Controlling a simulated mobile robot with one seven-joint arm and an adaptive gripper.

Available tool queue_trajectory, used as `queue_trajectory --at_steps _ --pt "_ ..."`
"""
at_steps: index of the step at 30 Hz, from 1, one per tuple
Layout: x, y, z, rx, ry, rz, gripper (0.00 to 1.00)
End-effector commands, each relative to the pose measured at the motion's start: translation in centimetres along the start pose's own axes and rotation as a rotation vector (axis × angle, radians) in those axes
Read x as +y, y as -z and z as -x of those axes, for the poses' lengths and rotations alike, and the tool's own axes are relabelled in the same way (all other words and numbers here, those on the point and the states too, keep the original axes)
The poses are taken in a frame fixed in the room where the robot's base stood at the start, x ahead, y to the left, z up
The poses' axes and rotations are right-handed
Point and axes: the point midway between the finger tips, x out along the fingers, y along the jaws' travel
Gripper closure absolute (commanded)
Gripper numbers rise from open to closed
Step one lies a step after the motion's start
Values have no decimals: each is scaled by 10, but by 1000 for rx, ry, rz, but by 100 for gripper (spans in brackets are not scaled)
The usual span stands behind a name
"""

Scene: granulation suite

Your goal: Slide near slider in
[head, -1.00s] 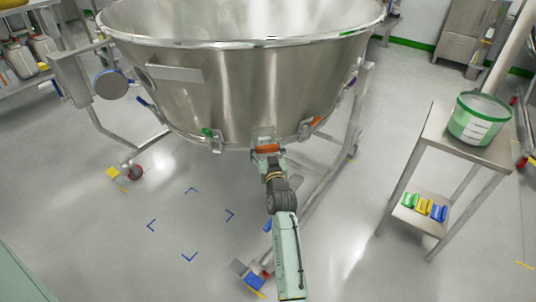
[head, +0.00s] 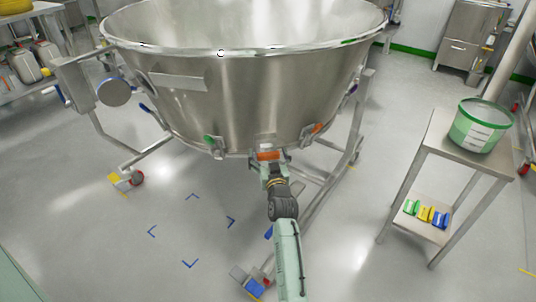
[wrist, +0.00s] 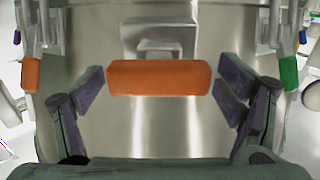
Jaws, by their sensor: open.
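The near slider's orange handle (wrist: 160,78) is a horizontal block on a metal bracket at the lower front of the steel bowl (head: 240,95). The orange handle also shows in the head view (head: 268,155), at the bowl's bottom front. My gripper (wrist: 168,90) is open, with one dark finger pad to the left and one to the right of the handle. A small gap shows between each pad and the handle's ends. In the head view my gripper (head: 270,166) is right at the handle, and its fingers are partly hidden.
Other coloured handles sit around the bowl's lower rim, a green one (head: 209,141) and an orange one (head: 317,128). The bowl's leg frame (head: 340,170) stands close to my arm. A side table (head: 437,135) with a green-white bucket (head: 481,125) stands right.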

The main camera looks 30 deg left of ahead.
Motion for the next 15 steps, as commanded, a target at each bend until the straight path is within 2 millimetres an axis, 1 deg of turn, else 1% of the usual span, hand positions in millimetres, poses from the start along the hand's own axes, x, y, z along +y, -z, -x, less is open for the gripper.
queue_trajectory --at_steps 4,9,12,15 --pt "1 -1 18 -2 -2 -2 13" --pt "0 -1 47 -1 -2 -4 13" --pt "0 -1 61 -1 -2 -3 13" --pt "0 0 69 0 -1 -2 13"
